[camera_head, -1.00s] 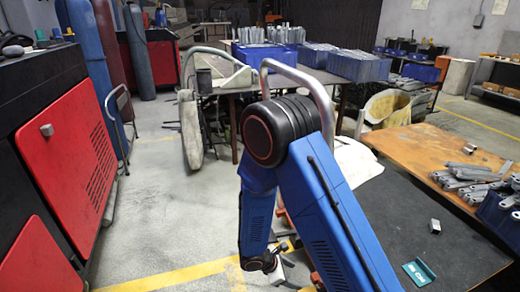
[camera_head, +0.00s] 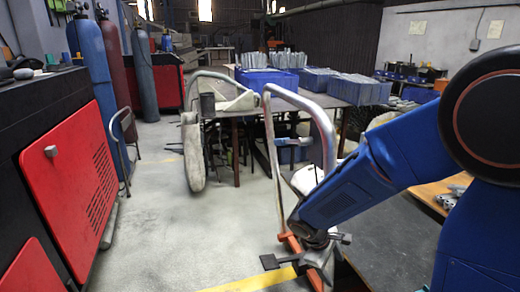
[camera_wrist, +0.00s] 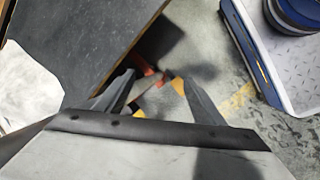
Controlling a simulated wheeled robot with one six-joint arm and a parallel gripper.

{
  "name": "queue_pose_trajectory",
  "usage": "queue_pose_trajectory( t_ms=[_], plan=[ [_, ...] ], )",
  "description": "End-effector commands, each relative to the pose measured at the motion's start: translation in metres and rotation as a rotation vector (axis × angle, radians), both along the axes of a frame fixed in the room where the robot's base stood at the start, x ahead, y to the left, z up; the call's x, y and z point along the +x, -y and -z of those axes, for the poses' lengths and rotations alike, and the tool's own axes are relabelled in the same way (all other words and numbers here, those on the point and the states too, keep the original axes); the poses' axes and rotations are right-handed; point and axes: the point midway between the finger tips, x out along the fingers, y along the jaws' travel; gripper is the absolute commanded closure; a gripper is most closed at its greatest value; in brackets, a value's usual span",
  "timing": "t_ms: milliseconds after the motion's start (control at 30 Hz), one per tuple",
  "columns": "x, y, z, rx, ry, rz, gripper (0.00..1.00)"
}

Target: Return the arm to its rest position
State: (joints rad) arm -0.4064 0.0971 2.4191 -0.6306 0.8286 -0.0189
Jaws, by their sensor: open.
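My blue arm crosses the right side of the head view, and my gripper (camera_head: 312,268) hangs low near the bottom middle, beside the workbench. In the wrist view my gripper (camera_wrist: 152,80) shows two dark fingers spread apart. It is open, with nothing held between the fingers. Beyond the fingertips an orange and grey part of some object shows near the floor; I cannot tell whether the fingers touch it.
A workbench with a dark top (camera_head: 398,238) and metal brackets (camera_head: 450,195) stands at right, partly hidden by my arm. A trolley's metal handle (camera_head: 328,130) rises behind the gripper. A red machine panel (camera_head: 70,165) is at left. Floor (camera_head: 165,230) between is clear.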

Motion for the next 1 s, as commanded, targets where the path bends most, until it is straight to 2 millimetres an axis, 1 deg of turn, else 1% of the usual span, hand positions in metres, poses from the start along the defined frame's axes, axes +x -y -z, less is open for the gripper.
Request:
queue_pose_trajectory(
  t_ms=[33, 100, 400, 700, 1000],
  plan=[
    [-0.004, 0.006, -0.012, 0.02, 0.022, 0.035, 0.38],
    [-0.011, 0.013, -0.025, 0.047, 0.046, 0.082, 0.38],
    [-0.047, 0.038, -0.078, 0.172, 0.148, 0.28, 0.38],
    [-0.089, 0.055, -0.122, 0.305, 0.252, 0.459, 0.38],
    [-0.135, 0.063, -0.157, 0.448, 0.358, 0.619, 0.38]
  ],
)
